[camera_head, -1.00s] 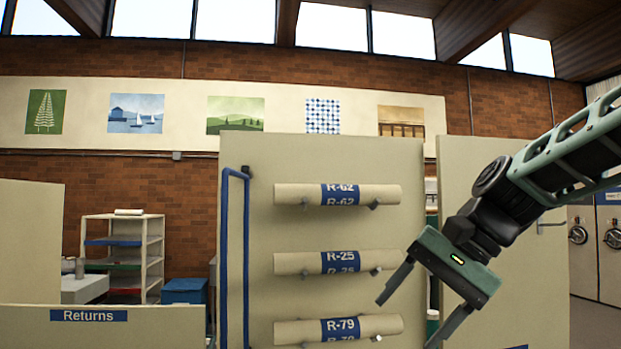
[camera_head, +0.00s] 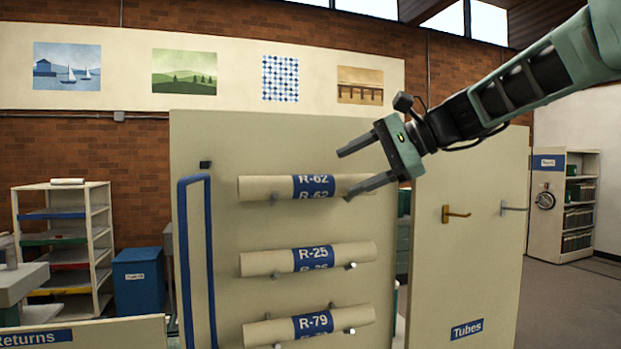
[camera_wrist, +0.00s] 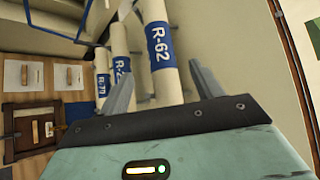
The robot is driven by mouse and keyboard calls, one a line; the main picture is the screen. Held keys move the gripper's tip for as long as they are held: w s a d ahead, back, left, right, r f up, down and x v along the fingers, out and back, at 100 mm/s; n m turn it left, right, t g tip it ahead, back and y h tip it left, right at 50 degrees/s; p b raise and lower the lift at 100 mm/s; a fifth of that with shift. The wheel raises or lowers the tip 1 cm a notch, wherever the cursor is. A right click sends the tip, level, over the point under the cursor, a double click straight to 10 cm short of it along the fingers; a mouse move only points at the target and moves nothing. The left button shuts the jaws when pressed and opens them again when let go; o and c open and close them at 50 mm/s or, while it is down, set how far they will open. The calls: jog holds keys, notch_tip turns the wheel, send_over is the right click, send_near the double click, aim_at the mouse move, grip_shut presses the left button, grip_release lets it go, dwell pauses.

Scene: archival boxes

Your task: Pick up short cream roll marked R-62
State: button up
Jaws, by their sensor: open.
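The short cream roll marked R-62 (camera_head: 265,188) has a blue label band and lies level on pegs at the top of a cream upright panel (camera_head: 222,135). My gripper (camera_head: 342,175) is open and empty at the right end of this roll, its fingers pointing left. One finger overlaps the roll's right end in the head view; I cannot tell whether it touches. In the wrist view the R-62 roll (camera_wrist: 160,45) runs down between the two open fingers (camera_wrist: 163,80), and its near end is hidden behind the gripper body.
Rolls R-25 (camera_head: 275,262) and R-79 (camera_head: 275,333) lie on pegs below. A blue rail (camera_head: 182,250) stands at the panel's left edge. A second panel labelled Tubes (camera_head: 470,270) with hooks stands to the right. A shelf unit (camera_head: 98,235) and blue bin (camera_head: 138,280) are further left.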

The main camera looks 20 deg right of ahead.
aim_at(328, 180)
jog(key=p+x, duration=0.3)
jog(key=x, duration=0.4)
jog(key=shift+w, duration=0.2)
jog(key=c, duration=1.1)
